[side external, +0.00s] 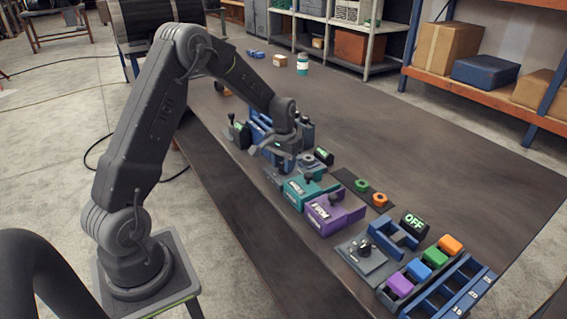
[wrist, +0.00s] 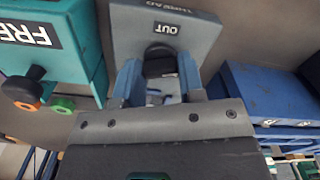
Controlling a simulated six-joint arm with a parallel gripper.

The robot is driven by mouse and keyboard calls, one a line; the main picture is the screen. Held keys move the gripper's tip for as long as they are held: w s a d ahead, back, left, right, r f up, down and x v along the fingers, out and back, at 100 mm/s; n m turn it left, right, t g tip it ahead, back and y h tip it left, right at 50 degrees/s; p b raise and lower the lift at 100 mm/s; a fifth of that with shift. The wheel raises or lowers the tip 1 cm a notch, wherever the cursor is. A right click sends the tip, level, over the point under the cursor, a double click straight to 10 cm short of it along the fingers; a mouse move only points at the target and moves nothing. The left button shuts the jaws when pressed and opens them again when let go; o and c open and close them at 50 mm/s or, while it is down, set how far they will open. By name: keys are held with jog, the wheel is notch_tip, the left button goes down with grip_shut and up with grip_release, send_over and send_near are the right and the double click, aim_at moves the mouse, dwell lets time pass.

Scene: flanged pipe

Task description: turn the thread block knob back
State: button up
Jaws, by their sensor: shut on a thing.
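The thread block (wrist: 203,32) is grey with "THREAD" and "OUT" labels and fills the top middle of the wrist view. Its dark knob (wrist: 160,62) sits below the "OUT" label, between my fingers. My gripper (wrist: 160,80) is shut on this knob, one finger on each side. The knob's lower part is hard to make out. In the side view my gripper (side external: 287,166) is low over the bench, and the arm and gripper hide much of the block and its knob.
A teal block (side external: 308,188) and a purple block (side external: 336,213) with black knobs stand close on the near side. The teal block (wrist: 75,55) is at left in the wrist view, a blue block (wrist: 265,92) at right.

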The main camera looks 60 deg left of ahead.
jog(key=n, duration=0.5)
jog(key=shift+r+n, duration=0.1)
jog(key=shift+n, duration=0.3)
dwell(0.4)
jog(key=o, duration=0.9)
jog(key=shift+o, duration=0.2)
notch_tip(320, 180, up, 14)
